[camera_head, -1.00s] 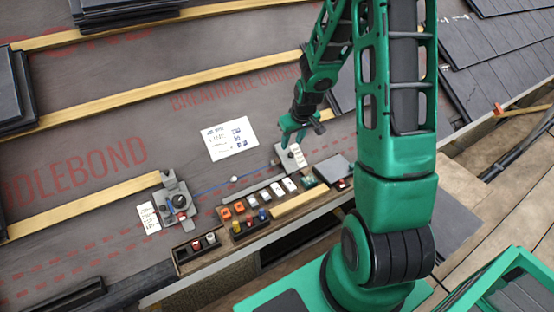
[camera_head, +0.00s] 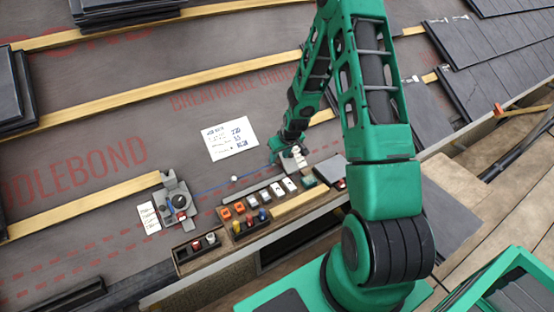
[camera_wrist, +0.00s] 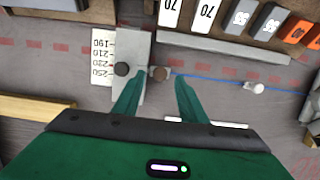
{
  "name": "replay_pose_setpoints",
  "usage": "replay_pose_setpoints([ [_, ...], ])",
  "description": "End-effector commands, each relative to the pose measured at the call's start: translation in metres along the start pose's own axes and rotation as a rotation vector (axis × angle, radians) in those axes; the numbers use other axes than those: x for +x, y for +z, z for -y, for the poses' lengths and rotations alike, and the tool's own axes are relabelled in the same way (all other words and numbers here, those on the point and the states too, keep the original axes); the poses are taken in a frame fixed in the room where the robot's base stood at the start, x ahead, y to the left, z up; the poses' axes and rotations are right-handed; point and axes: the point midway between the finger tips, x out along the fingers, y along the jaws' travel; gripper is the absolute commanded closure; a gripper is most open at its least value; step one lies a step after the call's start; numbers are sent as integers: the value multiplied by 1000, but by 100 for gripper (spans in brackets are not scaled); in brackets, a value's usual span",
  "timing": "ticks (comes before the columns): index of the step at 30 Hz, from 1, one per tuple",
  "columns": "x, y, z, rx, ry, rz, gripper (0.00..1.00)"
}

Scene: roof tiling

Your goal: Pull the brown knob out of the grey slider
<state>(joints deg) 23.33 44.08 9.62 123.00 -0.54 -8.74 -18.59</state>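The brown knob (camera_wrist: 160,73) shows in the wrist view at the edge of the grey slider (camera_wrist: 138,50). A black knob (camera_wrist: 122,69) sits on the slider to its left. My gripper (camera_wrist: 157,84) is open, one finger on either side of the brown knob and its tips just short of it in the picture. I cannot tell whether a finger touches the slider. In the head view my gripper (camera_head: 285,153) is low at the slider (camera_head: 299,163), and the arm hides the knob.
A white number scale (camera_wrist: 103,57) lies beside the slider. A blue line runs from the brown knob to a white bead (camera_wrist: 255,87). A tray (camera_head: 240,239) with coloured blocks and white number tiles lies close by. A wooden batten (camera_wrist: 35,108) and a paper note (camera_head: 229,138) are near.

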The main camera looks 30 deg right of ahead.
Motion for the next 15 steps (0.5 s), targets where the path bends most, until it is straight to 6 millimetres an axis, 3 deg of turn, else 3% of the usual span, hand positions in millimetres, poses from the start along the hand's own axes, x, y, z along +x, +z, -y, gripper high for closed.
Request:
replay_pose_setpoints([
  [6,20,0,0,0,-1,0,62],
  [15,24,-1,0,0,0,-1,62],
])
